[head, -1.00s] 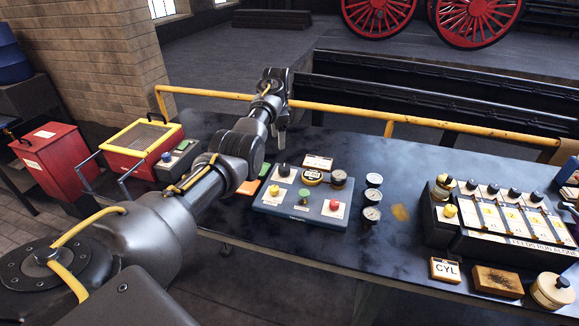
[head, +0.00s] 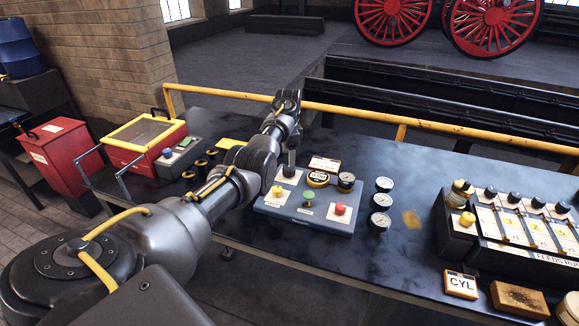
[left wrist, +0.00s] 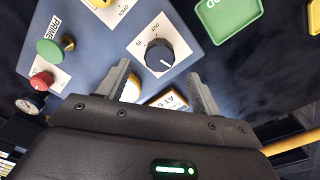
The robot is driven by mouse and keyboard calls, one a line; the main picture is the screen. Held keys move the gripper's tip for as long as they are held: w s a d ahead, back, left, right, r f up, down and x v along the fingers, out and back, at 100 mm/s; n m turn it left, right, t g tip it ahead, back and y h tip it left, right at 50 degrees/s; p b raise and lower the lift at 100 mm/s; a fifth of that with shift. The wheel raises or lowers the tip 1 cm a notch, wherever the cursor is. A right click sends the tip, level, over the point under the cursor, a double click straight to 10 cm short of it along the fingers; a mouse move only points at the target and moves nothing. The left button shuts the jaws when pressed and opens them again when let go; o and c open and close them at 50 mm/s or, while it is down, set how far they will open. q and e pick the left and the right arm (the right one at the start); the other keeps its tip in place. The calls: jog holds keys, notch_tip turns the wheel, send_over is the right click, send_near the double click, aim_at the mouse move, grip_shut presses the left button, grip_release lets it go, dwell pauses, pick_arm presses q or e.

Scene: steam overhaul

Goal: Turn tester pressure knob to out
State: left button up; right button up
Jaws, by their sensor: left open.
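The tester (head: 305,218) is a blue-grey panel on the dark bench, with yellow, green and red buttons and a round gauge. Its black pressure knob (head: 289,171) sits at the panel's back left. In the left wrist view the knob (left wrist: 160,54) has a white pointer line and stands on a white plate marked IN and OUT; I cannot tell surely which mark it points to. My left gripper (head: 291,158) is just above the knob, fingers down. In the wrist view the open left gripper (left wrist: 158,72) has its fingertips close to the knob, one to each side, with nothing held.
Several small gauges (head: 381,201) stand right of the tester. A valve box (head: 500,220) and CYL sign (head: 461,284) are farther right. A red box with yellow rim (head: 145,140) is at left. A yellow rail (head: 400,131) runs behind the bench.

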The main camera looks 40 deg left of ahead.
aim_at(289, 171)
pick_arm(q)
notch_tip(289, 171, down, 6)
jog(key=shift+w+d+f, duration=0.1)
jog(key=shift+f, duration=0.15)
jog(key=shift+c, duration=1)
jog(key=c, duration=0.8)
